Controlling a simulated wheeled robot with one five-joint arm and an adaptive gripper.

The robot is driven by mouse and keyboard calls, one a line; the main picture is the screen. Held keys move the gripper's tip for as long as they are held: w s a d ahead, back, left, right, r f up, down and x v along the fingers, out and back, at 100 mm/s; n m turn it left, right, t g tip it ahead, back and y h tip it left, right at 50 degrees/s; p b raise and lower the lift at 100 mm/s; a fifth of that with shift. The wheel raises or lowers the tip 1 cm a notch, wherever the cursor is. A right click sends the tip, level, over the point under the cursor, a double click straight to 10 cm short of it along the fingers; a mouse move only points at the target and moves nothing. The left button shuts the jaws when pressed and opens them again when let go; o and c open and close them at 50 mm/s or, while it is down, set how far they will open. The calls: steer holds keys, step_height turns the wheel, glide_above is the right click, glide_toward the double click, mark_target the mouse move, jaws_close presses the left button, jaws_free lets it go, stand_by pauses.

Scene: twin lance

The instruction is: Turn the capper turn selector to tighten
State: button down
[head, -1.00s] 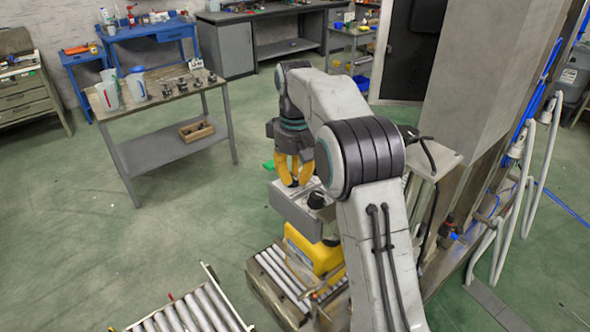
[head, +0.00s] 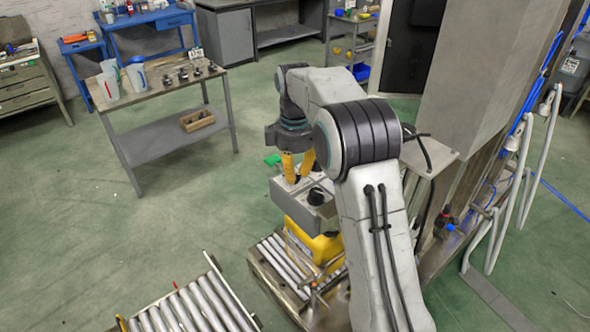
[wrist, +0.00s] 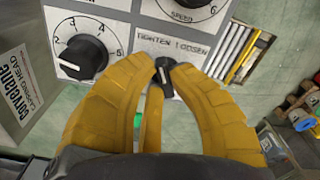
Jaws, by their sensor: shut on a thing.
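The capper turn selector (wrist: 164,76) is a small black knob with a pale pointer line, under the printed words TIGHTEN and LOOSEN on a light panel. In the wrist view the line stands nearly upright, tilted slightly. My gripper (wrist: 157,72) has yellow fingers closed around this knob. In the head view my gripper (head: 298,176) points down onto the top of the grey capper box (head: 291,203); the selector is hidden there by the fingers.
A larger numbered dial (wrist: 82,58) sits left of the selector, and a speed dial (wrist: 186,8) lies above. A yellow body (head: 318,243) is below the box, beside roller conveyors (head: 192,310). A workbench (head: 150,90) stands at left, with open floor between.

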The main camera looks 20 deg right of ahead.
stand_by(0.5)
steer(key=c, duration=1.1)
jaws_free()
steer(key=shift+c, duration=0.2)
steer(key=shift+r, duration=0.1)
step_height(320, 180, up, 12)
